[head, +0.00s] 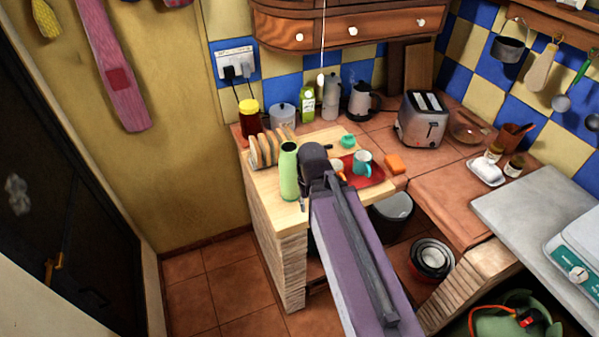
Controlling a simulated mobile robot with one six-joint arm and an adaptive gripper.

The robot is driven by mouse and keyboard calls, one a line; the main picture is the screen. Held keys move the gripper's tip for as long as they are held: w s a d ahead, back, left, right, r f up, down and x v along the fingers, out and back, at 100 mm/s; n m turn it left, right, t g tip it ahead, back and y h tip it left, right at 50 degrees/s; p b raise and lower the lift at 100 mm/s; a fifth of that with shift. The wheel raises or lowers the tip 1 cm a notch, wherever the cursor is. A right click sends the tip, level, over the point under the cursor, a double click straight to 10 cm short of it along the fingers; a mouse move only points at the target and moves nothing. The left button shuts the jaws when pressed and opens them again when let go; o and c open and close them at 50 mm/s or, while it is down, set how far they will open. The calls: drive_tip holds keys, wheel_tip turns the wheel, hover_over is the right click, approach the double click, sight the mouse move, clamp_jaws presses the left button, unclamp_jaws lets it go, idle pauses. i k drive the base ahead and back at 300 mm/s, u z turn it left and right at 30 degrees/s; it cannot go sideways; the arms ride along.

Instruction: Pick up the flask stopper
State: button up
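A pale green flask (289,172) stands upright at the left front of the wooden worktop. A small mint-green piece (347,141) lies farther back on the worktop; it may be the flask stopper, but it is too small to be sure. My purple arm reaches in from the bottom, and its dark end with my gripper (314,160) is over the worktop, just right of the flask. The fingers cannot be made out, so I cannot tell whether they are open or holding anything. My arm hides part of the worktop and the red tray.
A red tray (377,175) with a teal mug (362,162) is right of my arm, with an orange block (395,164) beyond. A toast rack (268,147) stands behind the flask. A jar (250,117), moka pot, kettle and toaster (422,120) line the back.

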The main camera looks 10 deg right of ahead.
sight(347, 141)
drive_tip(key=z, duration=0.6)
drive_tip(key=k, duration=1.45)
drive_tip(key=u, duration=0.35)
drive_tip(key=i, duration=1)
drive_tip(key=u, duration=0.05)
